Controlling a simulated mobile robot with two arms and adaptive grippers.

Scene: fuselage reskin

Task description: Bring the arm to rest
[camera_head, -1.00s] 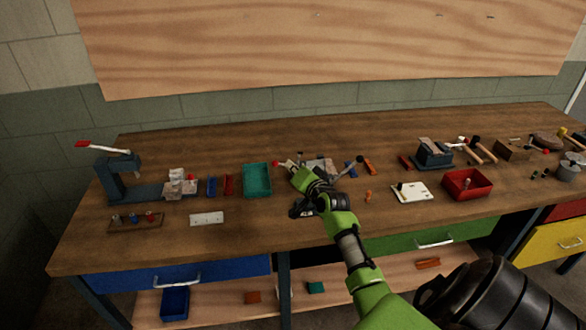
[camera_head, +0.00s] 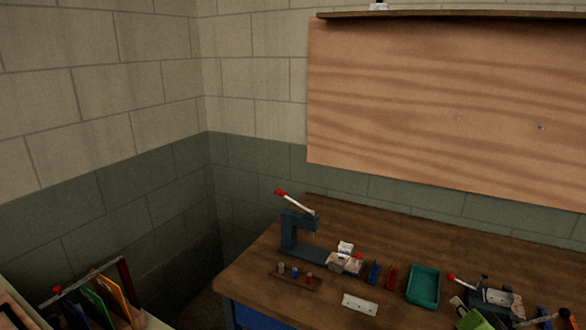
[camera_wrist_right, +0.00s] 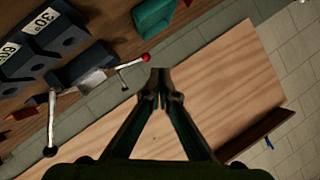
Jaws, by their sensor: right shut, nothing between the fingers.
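My right gripper (camera_head: 459,304) shows only in part at the bottom right edge of the head view, with a bit of my green arm below it. It is over the workbench (camera_head: 240,284), between the teal tray (camera_head: 423,286) and a clamp fixture with a red-knobbed lever (camera_head: 489,296). In the right wrist view its two dark fingers (camera_wrist_right: 160,74) meet at the tips, shut with nothing between them. The rest of my right arm is out of the head frame. My left gripper is in neither view.
A lever press (camera_head: 296,232) stands at the bench's left end, with a small rack (camera_head: 295,277) and a white plate (camera_head: 360,304) nearby. The wrist view shows a red-knobbed lever (camera_wrist_right: 133,63) and blocks marked 30 and 60 (camera_wrist_right: 42,42) close by. A plywood panel (camera_head: 440,100) hangs behind.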

